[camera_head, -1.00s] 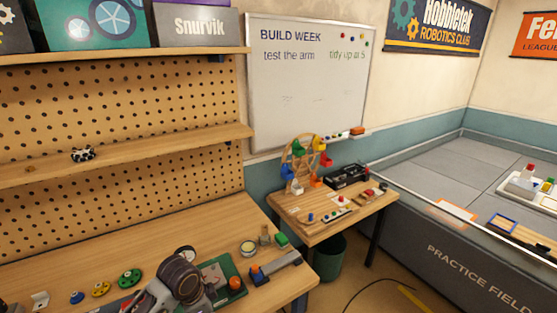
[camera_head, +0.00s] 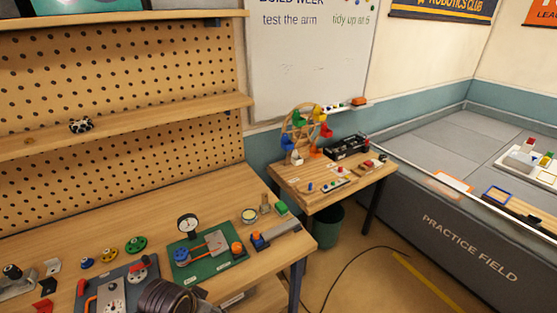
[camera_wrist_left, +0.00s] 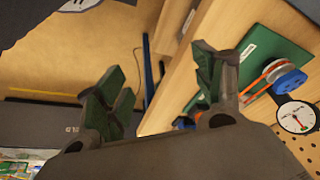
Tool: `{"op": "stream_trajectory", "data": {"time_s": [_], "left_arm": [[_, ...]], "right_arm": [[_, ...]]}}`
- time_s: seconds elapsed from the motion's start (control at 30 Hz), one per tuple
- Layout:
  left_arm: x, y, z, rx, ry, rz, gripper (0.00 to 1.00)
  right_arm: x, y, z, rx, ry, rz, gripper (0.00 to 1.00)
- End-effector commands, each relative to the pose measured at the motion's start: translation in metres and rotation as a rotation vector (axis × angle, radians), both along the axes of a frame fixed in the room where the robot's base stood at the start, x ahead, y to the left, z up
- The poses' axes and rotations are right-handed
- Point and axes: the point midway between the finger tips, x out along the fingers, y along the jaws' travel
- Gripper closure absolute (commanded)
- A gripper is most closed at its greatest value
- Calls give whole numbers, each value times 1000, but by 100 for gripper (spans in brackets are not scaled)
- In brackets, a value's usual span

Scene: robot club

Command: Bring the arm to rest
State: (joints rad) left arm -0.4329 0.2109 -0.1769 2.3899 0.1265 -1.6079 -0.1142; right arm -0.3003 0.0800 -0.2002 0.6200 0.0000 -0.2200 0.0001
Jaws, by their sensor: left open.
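My left gripper (camera_wrist_left: 165,88) shows in the left wrist view with its two green-padded fingers wide apart and nothing between them. Beyond it are the floor and the edge of the workbench. In the head view a dark round part of my left arm (camera_head: 165,297) is at the bottom edge, in front of the bench (camera_head: 215,195). The fingers of that gripper are not clear there. My right gripper is in neither view.
A green board (camera_head: 208,256) with a dial gauge (camera_head: 188,225) and a belt lies on the bench, beside a grey panel (camera_head: 128,292). Coloured wheels (camera_head: 136,245) lie behind it. A small table (camera_head: 300,182) bears a Ferris wheel model (camera_head: 300,130). A bin (camera_head: 329,226) stands below.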

Motion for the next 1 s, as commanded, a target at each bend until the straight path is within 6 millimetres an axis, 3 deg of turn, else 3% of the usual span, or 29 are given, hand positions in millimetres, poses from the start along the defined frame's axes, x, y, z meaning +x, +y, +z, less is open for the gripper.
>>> {"op": "stream_trajectory", "data": {"time_s": [0.63,1.0], "left_arm": [[-34,27,4,4,2,239,32],[-25,26,-35,7,14,236,32]], "right_arm": [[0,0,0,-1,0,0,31],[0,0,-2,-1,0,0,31]]}}
